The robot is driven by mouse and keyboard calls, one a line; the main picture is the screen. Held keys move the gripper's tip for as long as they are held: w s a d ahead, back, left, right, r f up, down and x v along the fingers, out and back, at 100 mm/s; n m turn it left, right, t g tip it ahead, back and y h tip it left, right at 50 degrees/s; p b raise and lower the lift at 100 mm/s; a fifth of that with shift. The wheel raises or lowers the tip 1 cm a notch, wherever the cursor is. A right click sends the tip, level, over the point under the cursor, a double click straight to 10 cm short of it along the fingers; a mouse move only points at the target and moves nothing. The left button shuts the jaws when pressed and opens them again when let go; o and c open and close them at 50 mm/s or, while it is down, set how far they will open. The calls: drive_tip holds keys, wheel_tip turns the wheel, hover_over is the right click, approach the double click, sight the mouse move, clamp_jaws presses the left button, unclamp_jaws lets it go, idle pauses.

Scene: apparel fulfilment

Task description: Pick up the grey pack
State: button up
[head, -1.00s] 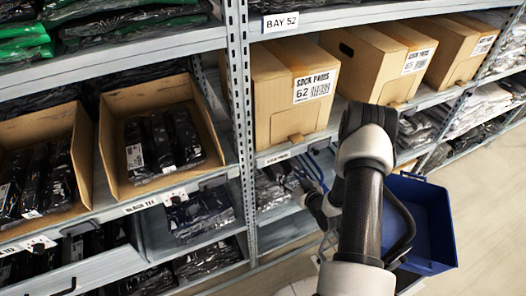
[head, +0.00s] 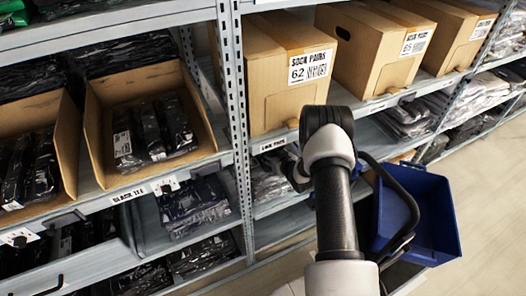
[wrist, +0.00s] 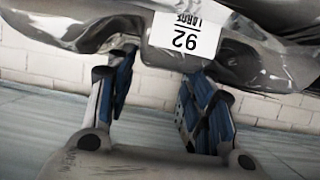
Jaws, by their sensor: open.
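A grey pack (wrist: 235,55) in shiny clear film fills the top of the wrist view, with a white label reading "92 LARGE" upside down. My gripper (wrist: 160,78) is open, with its two blue-padded fingers apart. The fingertips reach the pack's near edge; I cannot tell whether they touch it. Nothing shows between the fingers lower down. In the head view, grey packs (head: 268,186) lie in the compartment below the sock boxes, partly hidden by my arm. My gripper is mostly hidden behind the arm there.
A shelf post (head: 232,100) stands just left of that compartment. Cardboard sock boxes (head: 275,95) sit on the shelf above. A box of black packs (head: 110,175) is to the left. A blue tote (head: 440,215) is at right, with open floor beyond.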

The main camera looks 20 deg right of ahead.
drive_tip(key=shift+w+f, duration=0.3)
drive_tip(key=shift+w, duration=0.35)
drive_tip(key=shift+c, duration=0.3)
drive_tip(key=c, duration=0.8)
drive_tip(key=shift+r, duration=0.1)
drive_tip(key=shift+c, duration=0.3)
drive_tip(key=shift+r, duration=0.1)
